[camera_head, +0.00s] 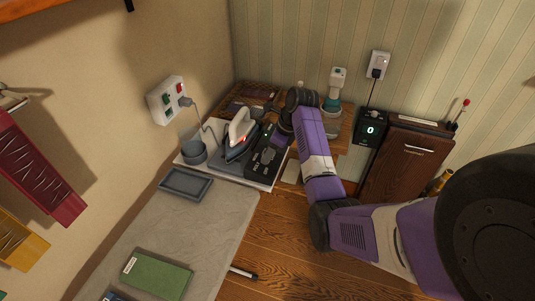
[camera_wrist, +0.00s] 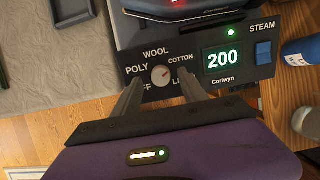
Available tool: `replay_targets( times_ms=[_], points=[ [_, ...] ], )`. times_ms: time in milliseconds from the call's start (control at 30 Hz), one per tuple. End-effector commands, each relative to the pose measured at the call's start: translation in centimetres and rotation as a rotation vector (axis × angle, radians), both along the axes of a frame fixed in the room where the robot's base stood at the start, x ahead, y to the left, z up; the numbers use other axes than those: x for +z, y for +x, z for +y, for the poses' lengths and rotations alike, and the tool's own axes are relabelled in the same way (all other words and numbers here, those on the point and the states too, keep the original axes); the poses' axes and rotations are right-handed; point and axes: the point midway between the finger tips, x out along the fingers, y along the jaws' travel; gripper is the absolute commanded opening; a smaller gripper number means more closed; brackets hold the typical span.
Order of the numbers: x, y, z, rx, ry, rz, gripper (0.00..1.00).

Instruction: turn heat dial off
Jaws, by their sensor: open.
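The heat dial (camera_wrist: 160,76) is a small round pale knob on the black control panel (camera_wrist: 225,75), seen in the wrist view. Around it are the labels OFF, POLY, WOOL, COTTON and one partly hidden by a finger. A small mark on the knob seems to face COTTON, but this is hard to read. The green display (camera_wrist: 222,58) reads 200. My gripper (camera_wrist: 160,82) is open, one finger to each side of the dial; I cannot tell whether they touch it. In the head view the panel (camera_head: 267,158) lies beside the iron (camera_head: 239,137), partly under my wrist.
A blue STEAM switch (camera_wrist: 263,53) is right of the display. A blue bottle (camera_wrist: 300,50) lies or stands further right. A grey cup (camera_head: 193,153) and tray (camera_head: 186,184) are left of the iron. A dark cabinet (camera_head: 400,165) stands right of my arm.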

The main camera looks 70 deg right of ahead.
Motion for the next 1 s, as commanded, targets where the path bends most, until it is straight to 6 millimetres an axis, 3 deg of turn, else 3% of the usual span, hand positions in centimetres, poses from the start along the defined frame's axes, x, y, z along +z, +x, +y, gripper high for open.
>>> replay_targets(
  times_ms=[200,467,733,1000],
  points=[
    [-1.6,0.6,0.1,0.001,0.000,0.001,0.50],
    [-1.8,0.7,0.0,0.000,-0.002,0.000,0.50],
    [-1.7,0.7,0.0,0.000,-0.002,0.000,0.01],
    [-1.7,0.7,0.0,0.013,-0.005,0.000,0.00]
  ],
)
